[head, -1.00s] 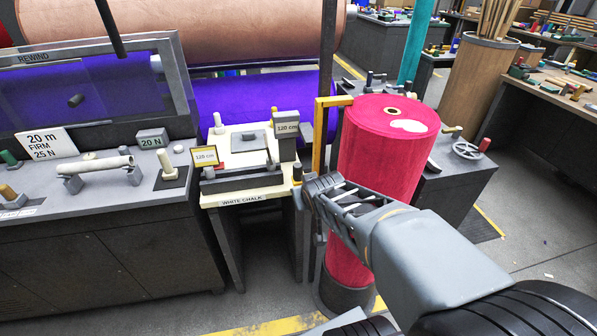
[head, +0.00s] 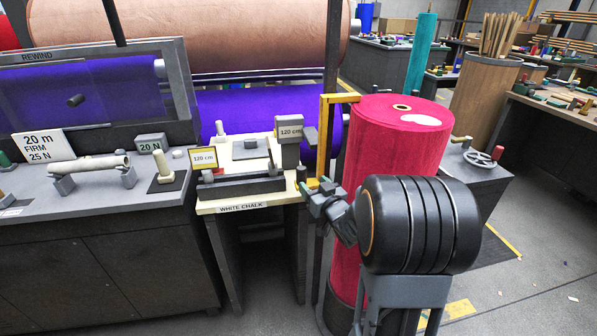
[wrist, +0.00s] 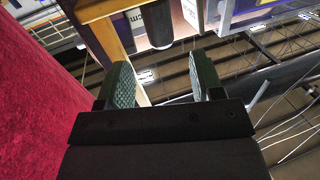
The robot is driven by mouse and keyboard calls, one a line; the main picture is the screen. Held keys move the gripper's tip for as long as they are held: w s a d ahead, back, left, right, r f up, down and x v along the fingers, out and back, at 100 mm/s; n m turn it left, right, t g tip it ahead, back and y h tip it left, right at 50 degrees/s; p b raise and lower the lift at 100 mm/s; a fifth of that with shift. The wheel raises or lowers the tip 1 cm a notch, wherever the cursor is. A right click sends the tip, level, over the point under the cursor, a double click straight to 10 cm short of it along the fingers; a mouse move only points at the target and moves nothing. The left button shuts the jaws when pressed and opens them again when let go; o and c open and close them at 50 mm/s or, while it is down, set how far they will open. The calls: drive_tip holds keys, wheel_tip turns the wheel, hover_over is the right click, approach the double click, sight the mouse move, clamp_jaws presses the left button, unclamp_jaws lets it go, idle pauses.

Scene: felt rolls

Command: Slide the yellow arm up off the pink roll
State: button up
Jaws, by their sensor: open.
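The pink roll (head: 395,150) stands upright at centre right in the head view; its red-pink side also fills the left of the wrist view (wrist: 35,100). The yellow arm (head: 323,135) is an angled bar. Its upright runs down the roll's left side and its short top bar reaches the roll's upper edge. In the wrist view the yellow arm (wrist: 106,36) runs down behind the left fingertip and shows again just inside it. My gripper (head: 314,192) is open at the upright's lower part, beside the roll. Its green fingers (wrist: 164,82) are apart; I cannot tell whether they straddle the bar.
The white chalk stand (head: 245,185) is close on the left of my gripper. A dark post (head: 327,70) rises behind the yellow arm. A grey cabinet with a handwheel (head: 482,157) stands right of the roll.

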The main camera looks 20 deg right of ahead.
sight(299, 169)
drive_tip(key=w, duration=0.9)
drive_tip(key=shift+w+a, duration=0.35)
drive_tip(key=shift+w, duration=0.05)
drive_tip(key=shift+c, duration=0.4)
clamp_jaws()
